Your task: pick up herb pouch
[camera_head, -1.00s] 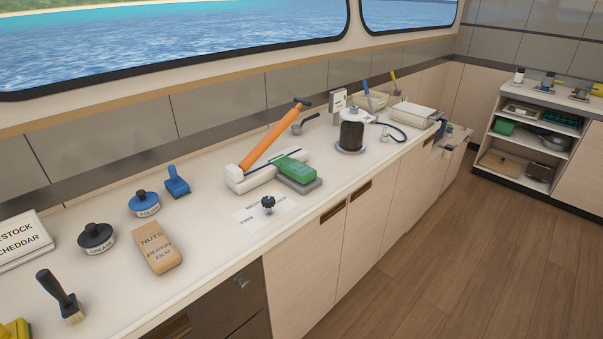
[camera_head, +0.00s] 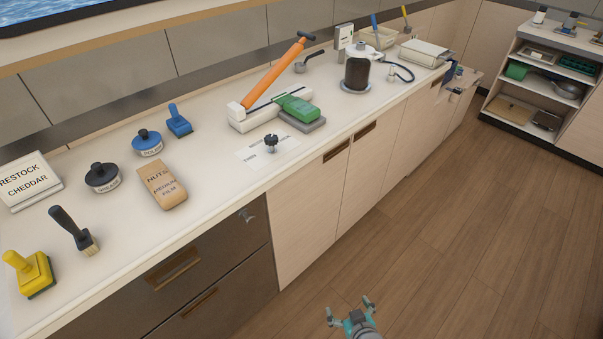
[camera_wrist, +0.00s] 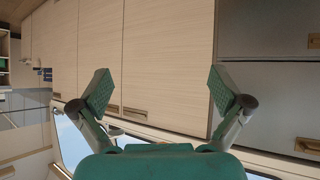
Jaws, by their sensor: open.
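A green pouch (camera_head: 297,107), which looks like the herb pouch, lies on the counter on a grey pad (camera_head: 306,124), at the front of a white device with an orange lever (camera_head: 272,76). Its label cannot be read. My gripper (camera_head: 349,307) is low over the floor, in front of the counter and well below and apart from the pouch. In the wrist view my gripper (camera_wrist: 160,90) is open and empty, with cabinet fronts behind it. The pouch is not seen in the wrist view.
The wooden floor (camera_head: 440,230) is clear.

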